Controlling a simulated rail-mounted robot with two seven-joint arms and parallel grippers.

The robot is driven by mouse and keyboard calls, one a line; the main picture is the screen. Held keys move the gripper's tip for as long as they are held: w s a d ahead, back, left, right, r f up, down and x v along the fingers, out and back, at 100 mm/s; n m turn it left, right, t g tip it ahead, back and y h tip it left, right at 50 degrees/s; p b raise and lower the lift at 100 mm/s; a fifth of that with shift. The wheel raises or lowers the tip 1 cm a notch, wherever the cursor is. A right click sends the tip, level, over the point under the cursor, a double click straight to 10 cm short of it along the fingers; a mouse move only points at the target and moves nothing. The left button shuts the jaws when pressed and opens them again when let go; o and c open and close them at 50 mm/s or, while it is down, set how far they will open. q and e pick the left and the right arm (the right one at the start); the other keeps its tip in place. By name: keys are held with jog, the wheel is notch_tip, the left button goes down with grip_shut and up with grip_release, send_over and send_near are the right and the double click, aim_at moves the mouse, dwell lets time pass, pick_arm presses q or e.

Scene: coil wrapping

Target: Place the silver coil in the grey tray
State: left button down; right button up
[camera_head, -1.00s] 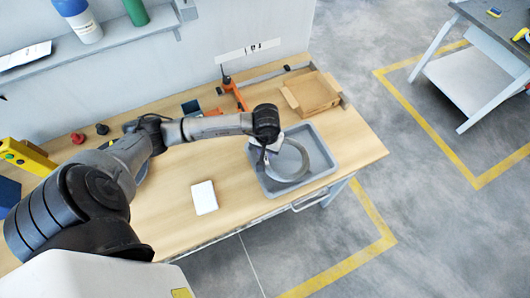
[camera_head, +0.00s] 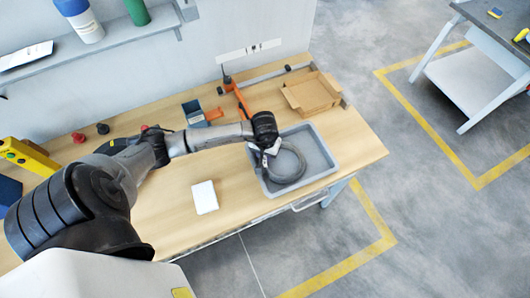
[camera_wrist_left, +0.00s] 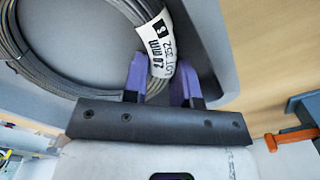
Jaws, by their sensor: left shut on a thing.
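The silver coil (camera_head: 303,162) is a ring of grey wire. It lies within the outline of the grey tray (camera_head: 319,153), low over its floor; I cannot tell whether it touches. In the left wrist view the coil (camera_wrist_left: 52,76) bears a white label (camera_wrist_left: 158,45) reading 2.0 mm, and the grey tray (camera_wrist_left: 214,30) is behind it. My left gripper (camera_head: 267,154) is over the tray's left part. Its purple fingers (camera_wrist_left: 165,78) are shut on the coil at the label. My right gripper is not in view.
A cardboard box (camera_head: 312,94) stands behind the tray. An orange tool (camera_head: 236,97) and a blue-grey bin (camera_head: 193,112) are at the bench's back. A white card (camera_head: 204,197) lies left of the tray. Bare wood lies right of the tray.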

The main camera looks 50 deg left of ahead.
pick_arm(q)
jog(key=shift+f, duration=0.1)
jog(key=c, duration=0.9)
grip_release()
